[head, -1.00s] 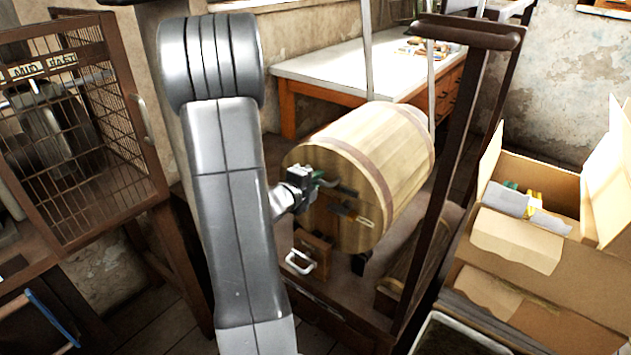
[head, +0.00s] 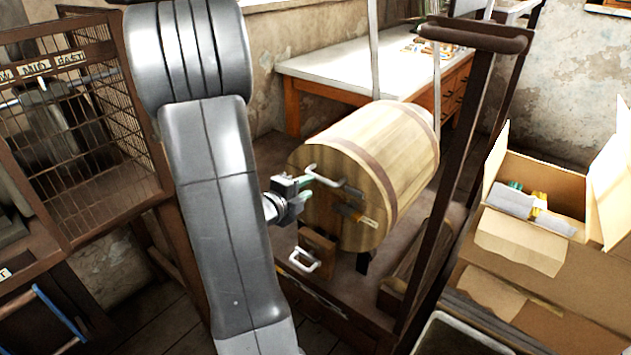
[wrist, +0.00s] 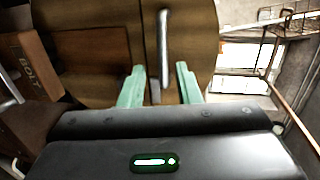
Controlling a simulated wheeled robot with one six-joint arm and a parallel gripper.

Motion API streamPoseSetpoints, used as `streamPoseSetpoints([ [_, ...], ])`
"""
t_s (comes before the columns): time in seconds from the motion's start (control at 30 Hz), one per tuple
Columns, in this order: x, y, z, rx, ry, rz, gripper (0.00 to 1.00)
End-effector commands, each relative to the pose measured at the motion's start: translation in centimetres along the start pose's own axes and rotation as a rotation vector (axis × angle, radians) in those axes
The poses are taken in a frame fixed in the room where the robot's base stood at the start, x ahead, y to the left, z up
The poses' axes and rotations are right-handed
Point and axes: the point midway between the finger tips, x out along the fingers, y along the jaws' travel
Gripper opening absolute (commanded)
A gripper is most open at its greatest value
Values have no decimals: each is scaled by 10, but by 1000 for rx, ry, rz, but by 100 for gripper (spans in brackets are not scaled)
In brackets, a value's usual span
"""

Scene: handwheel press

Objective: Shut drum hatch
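The drum (head: 400,165) is a wooden barrel lying on its side, its round end (head: 345,225) facing my arm. A grey metal handle (head: 327,176) stands out from that end; it shows in the wrist view as an upright bar (wrist: 163,45). I cannot clearly tell the hatch's outline or how far it stands open. My gripper (head: 308,184) is just in front of the drum end, beside the handle. In the wrist view its green fingertips (wrist: 160,85) are spread apart, with the bar appearing between them and nothing visibly gripped.
A small wooden box with a white handle (head: 303,260) sits below the drum end. A wire cage (head: 85,130) stands left, a dark upright frame (head: 455,150) right of the drum. Open cardboard boxes (head: 525,245) are at right, a white-topped table (head: 350,68) behind.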

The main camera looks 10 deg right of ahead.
Motion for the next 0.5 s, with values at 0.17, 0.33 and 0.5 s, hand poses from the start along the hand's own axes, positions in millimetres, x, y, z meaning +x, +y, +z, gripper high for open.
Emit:
streamPoseSetpoints([
  [0.17, -36, -1, 1, -2, -5, 0, 30],
  [0.33, -57, 0, 0, -2, -3, 1, 30],
  [0.5, -66, 0, 0, -1, -1, 0, 30],
])
